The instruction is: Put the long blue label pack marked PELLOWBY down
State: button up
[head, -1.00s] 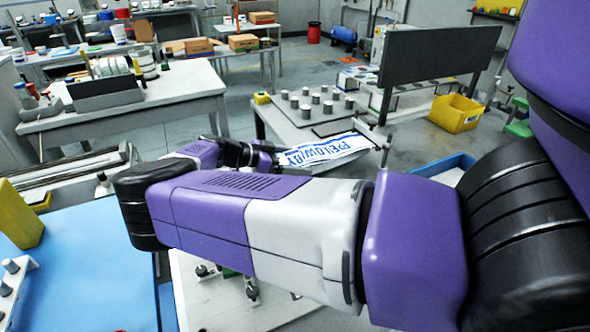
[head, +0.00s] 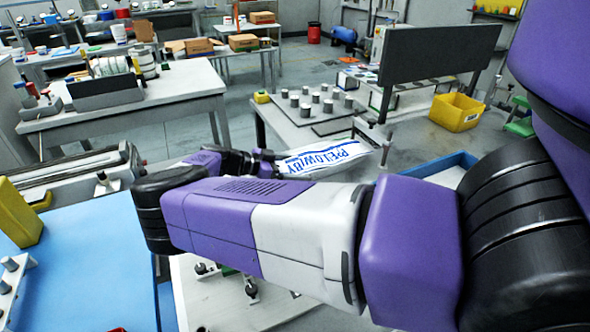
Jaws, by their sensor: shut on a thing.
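The long label pack (head: 330,158) is white with blue bands and blue lettering that appears to read PELLOWBY. My gripper (head: 268,162) is shut on its left end, and the pack reaches out to the right. It is in the air in front of the grey table with metal cylinders, as far as the view shows. My purple and white arm crosses the foreground and hides what lies directly below the gripper. The fingertips are small and partly hidden.
A grey table (head: 275,125) with several metal cylinders stands behind the pack. A blue surface (head: 80,270) fills the lower left. A dark panel (head: 440,58) stands back right.

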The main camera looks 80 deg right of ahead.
jog(key=o, duration=1.9)
jog(key=shift+s+a+f, duration=0.15)
jog(key=shift+f, duration=0.6)
jog(key=shift+r+p, duration=0.5)
jog(key=shift+r, duration=0.05)
jog(key=v, duration=0.4)
jog(key=b+v, duration=0.1)
jog(key=v, duration=0.2)
jog(key=b+v, duration=0.1)
jog(key=v, duration=0.3)
jog(key=shift+w+r, duration=0.35)
jog(key=shift+r, duration=0.05)
jog(key=shift+w+a+r, duration=0.1)
jog(key=shift+w+r, duration=0.1)
